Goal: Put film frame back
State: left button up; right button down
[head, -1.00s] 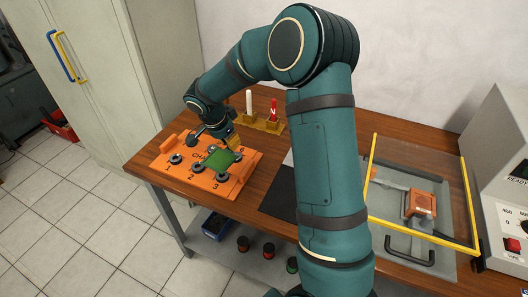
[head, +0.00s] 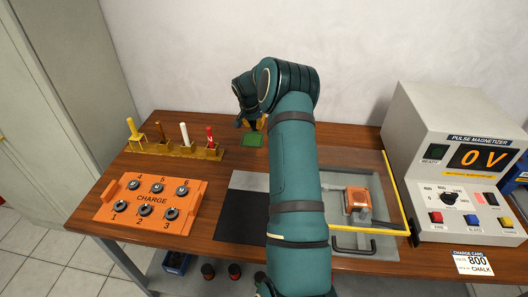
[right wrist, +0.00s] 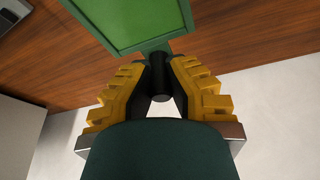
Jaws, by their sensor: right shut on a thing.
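The film frame is a green rectangle (head: 252,140) at the back of the wooden table in the head view, to the right of the marker rack. My right gripper (head: 250,122) is behind it, partly hidden by my own arm. In the right wrist view the yellow-padded fingers (right wrist: 160,85) are shut on the dark round handle of the green frame (right wrist: 135,22), which extends away over the wood. I cannot tell whether the frame touches the table. My left gripper is in neither view.
An orange CHARGE plate (head: 152,198) with several numbered sockets lies at the front left. A rack (head: 172,150) with several coloured sticks stands behind it. A black mat (head: 240,215), a clear yellow-edged cover (head: 375,232) over an orange block (head: 357,199) and the pulse magnetizer (head: 440,200) are rightward.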

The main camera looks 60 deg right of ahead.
jog(key=d+f, duration=0.1)
jog(key=f, duration=0.2)
jog(key=s+d+f, duration=0.1)
jog(key=f, duration=0.2)
jog(key=s+d+f+b, duration=0.1)
jog(key=f, duration=0.2)
jog(key=shift+s+d+f, duration=0.2)
jog(key=shift+d+f, duration=0.1)
jog(key=shift+f, duration=0.05)
jog(key=c, duration=1.4)
grip_release()
jog(key=shift+f, duration=0.15)
jog(key=shift+o, duration=1.3)
